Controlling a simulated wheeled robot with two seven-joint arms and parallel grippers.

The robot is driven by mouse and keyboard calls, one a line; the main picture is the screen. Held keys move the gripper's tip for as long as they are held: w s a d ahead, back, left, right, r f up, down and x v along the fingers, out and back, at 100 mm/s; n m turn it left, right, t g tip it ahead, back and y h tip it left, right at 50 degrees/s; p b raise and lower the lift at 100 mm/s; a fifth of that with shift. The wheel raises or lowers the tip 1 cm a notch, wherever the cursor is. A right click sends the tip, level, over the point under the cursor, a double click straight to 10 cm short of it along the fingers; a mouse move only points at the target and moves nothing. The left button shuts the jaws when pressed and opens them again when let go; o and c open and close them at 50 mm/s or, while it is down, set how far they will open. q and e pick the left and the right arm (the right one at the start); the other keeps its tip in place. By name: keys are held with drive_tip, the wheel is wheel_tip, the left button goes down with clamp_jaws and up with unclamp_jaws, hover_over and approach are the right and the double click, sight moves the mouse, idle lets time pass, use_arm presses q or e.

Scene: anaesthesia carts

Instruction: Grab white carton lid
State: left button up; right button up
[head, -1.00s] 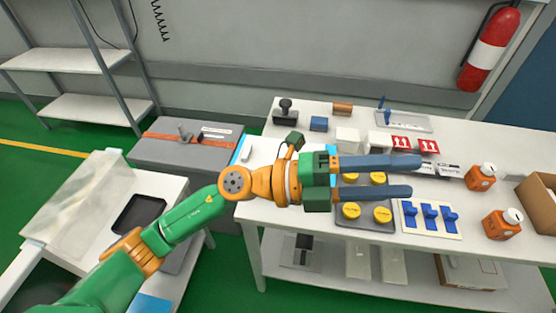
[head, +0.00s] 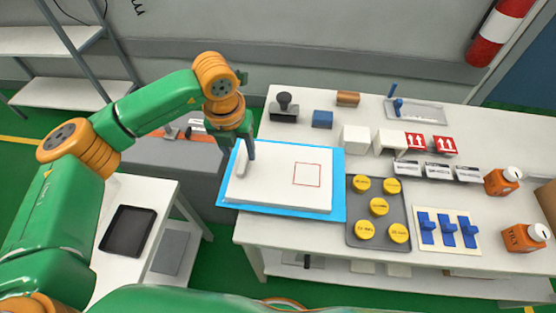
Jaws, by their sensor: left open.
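A flat white carton lid (head: 275,186) with a red square outline lies on a blue mat (head: 338,190) at the table's left end. A small upright white grip (head: 241,161) stands near its left edge. My left gripper (head: 238,154) points down at this grip, open, with its fingers around or just above it. I cannot tell whether they touch it. The fingers partly hide the lid's back left corner. My right gripper is not in view.
A grey tray of yellow-capped pots (head: 378,206) stands right of the mat. White boxes (head: 355,139), a stamp (head: 285,108) and a blue block (head: 322,119) stand behind. Orange bottles (head: 503,181) are at the right. A black tray (head: 128,231) lies on the lower left table.

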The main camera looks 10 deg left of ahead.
sight(242, 163)
use_arm(q)
wheel_tip(242, 163, down, 4)
drive_tip(key=shift+s+r+p, duration=0.15)
drive_tip(key=shift+p, duration=0.25)
drive_tip(key=shift+w+f, duration=0.2)
drive_tip(key=shift+w, duration=0.1)
drive_tip(key=shift+s+r, duration=0.1)
drive_tip(key=shift+s, duration=0.05)
drive_tip(key=c, duration=0.6)
clamp_jaws()
